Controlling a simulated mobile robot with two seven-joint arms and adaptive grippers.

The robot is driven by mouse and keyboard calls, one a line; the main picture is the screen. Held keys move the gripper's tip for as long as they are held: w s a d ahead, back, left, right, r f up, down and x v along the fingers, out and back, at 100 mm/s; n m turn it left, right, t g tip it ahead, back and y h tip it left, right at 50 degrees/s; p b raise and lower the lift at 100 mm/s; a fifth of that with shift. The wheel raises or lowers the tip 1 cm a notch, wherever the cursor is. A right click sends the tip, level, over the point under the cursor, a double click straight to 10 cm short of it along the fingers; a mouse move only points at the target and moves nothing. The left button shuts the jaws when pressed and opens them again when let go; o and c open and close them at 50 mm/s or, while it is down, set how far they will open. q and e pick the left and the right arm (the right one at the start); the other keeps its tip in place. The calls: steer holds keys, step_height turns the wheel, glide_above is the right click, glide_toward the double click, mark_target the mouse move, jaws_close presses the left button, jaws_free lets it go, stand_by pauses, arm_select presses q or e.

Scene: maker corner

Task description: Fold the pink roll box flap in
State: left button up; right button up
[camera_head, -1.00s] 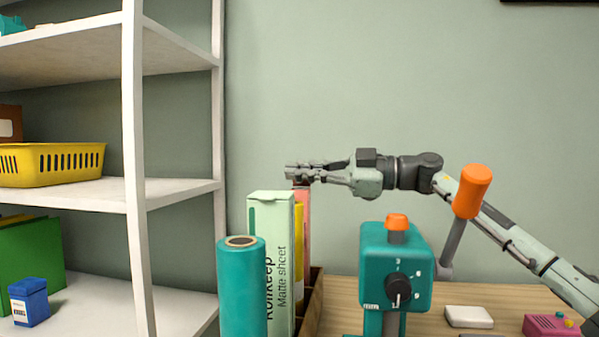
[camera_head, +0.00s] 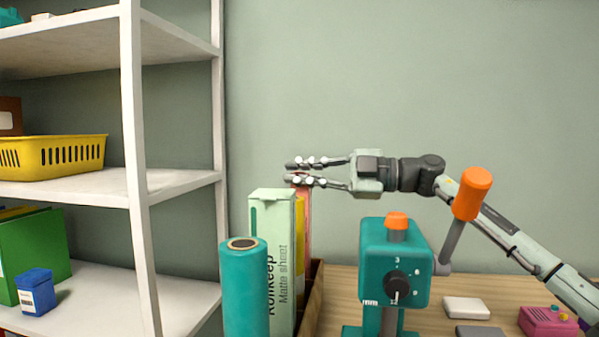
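The pink roll box (camera_head: 304,222) stands upright behind the pale green Rollkeep box (camera_head: 271,235) and a yellow box (camera_head: 299,245); only a narrow strip of it shows. My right gripper (camera_head: 303,172) is at the top of the pink box, coming in level from the right. Its two fingers are apart, one above the other, with a gap between them. The lower finger covers the top of the pink box, so I cannot make out the flap or whether the finger touches it. My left gripper is not in view.
A teal roll (camera_head: 244,290) stands in front of the boxes. A wooden holder (camera_head: 314,305) is around their base. A teal drill press (camera_head: 395,265) with an orange-tipped lever stands right, below my arm. White shelves (camera_head: 140,200) are at left. The wall space above is free.

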steer(key=shift+o, duration=0.6)
steer(key=s+d, duration=0.2)
steer(key=d, duration=0.9)
steer(key=shift+s+d, duration=0.2)
steer(key=shift+d, duration=0.2)
